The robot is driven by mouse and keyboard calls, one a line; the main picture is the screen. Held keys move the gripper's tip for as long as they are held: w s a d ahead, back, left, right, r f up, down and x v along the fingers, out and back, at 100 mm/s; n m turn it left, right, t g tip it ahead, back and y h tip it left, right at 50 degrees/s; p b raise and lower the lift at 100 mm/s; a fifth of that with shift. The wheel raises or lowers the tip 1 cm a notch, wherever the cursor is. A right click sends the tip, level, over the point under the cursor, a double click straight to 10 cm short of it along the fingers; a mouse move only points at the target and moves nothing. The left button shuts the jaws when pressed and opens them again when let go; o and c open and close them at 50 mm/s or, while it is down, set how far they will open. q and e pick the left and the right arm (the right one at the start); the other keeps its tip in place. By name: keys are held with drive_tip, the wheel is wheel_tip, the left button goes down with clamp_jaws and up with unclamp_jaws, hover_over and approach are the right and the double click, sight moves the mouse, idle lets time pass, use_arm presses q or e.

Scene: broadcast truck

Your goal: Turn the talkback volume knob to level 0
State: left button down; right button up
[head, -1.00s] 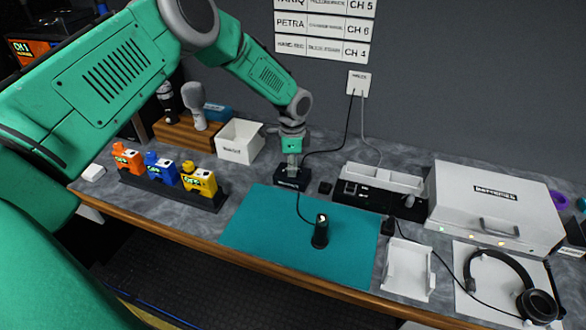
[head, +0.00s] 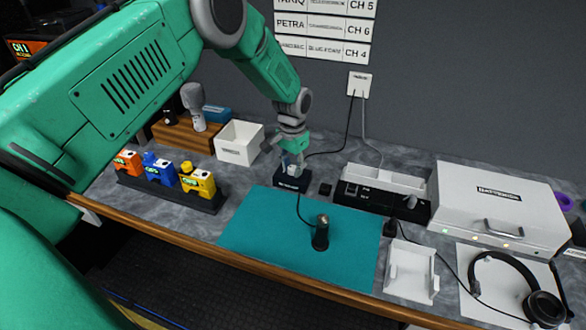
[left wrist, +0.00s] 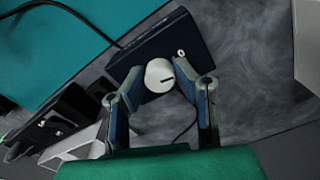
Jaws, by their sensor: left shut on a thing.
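The talkback box is a small dark box (head: 291,184) behind the teal mat; it also shows in the left wrist view (left wrist: 125,66). Its white round knob (left wrist: 158,75) has a dark pointer line, which points roughly right in that view. A white "0" is printed on the box up and right of the knob, off the line of the pointer. My left gripper (left wrist: 160,71) is shut on the knob, one finger on each side. In the head view my left gripper (head: 292,160) comes down on the box from above. My right gripper is out of view.
The teal mat (head: 260,235) in front holds a dark upright cylinder (head: 321,233). A white open bin (head: 239,143) stands left of the box, and a dark panel (head: 370,195) stands right. Yellow, blue and orange packs (head: 197,181) sit in a rack at left. A cable runs behind.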

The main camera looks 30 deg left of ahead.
sight(293, 166)
use_arm(q)
drive_tip(key=shift+w+a+r+n, duration=0.1)
drive_tip(key=shift+w+r+n, duration=0.25)
drive_tip(key=shift+n, duration=0.45)
drive_tip(key=c, duration=1.3)
unclamp_jaws()
drive_tip(key=shift+f, duration=0.1)
drive_tip(key=shift+s+f, duration=0.1)
drive_tip(key=shift+f, duration=0.05)
wheel_tip(293, 166, up, 12)
drive_tip(key=shift+f, duration=0.1)
